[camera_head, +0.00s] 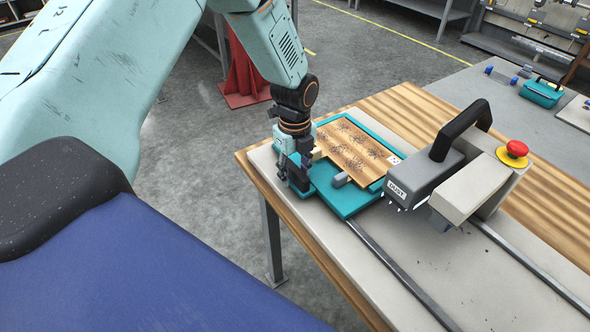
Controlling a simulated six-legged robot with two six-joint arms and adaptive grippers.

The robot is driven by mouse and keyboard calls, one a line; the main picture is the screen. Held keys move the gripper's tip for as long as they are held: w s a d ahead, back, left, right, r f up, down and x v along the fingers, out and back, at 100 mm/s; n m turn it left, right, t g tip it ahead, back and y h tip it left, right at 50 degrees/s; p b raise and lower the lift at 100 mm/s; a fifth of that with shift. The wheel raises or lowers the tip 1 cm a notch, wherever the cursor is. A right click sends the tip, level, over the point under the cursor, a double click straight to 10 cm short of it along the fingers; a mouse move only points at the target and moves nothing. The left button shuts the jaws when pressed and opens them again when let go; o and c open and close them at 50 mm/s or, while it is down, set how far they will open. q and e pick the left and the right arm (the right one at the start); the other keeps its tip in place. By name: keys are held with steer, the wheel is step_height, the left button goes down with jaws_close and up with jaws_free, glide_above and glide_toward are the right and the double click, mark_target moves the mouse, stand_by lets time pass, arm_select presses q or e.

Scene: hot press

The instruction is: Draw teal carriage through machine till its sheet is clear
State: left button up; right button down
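The teal carriage (349,205) lies on the pale machine bed at the near-left end of the table. Its wooden sheet (356,149) carries patches of dark specks. A small grey knob (340,180) sits on the carriage's near part. The machine (425,172) is a grey head with a black handle and a small label, just right of the carriage; the sheet shows left of it. My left gripper (297,177) points down at the carriage's left edge. Its fingertips are small and dark, so its grip is unclear. My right gripper is out of view.
Two metal rails (397,272) run along the bed toward the lower right. A red emergency button (516,149) sits on the machine's right side. A teal toolbox (541,92) stands on a grey table behind. The bed in the lower right is clear between the rails.

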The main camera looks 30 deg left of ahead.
arm_select(q)
steer(key=shift+s+d+r, duration=0.25)
steer(key=shift+d+r, duration=0.05)
steer(key=shift+c, duration=1.1)
steer(key=shift+w+a+f, duration=0.2)
steer(key=shift+w+f, duration=0.1)
steer(key=shift+w, duration=0.15)
steer(key=c, duration=0.4)
steer(key=shift+s+r, duration=0.15)
steer(key=shift+s, duration=0.05)
jaws_close()
steer(key=shift+w+d, duration=0.1)
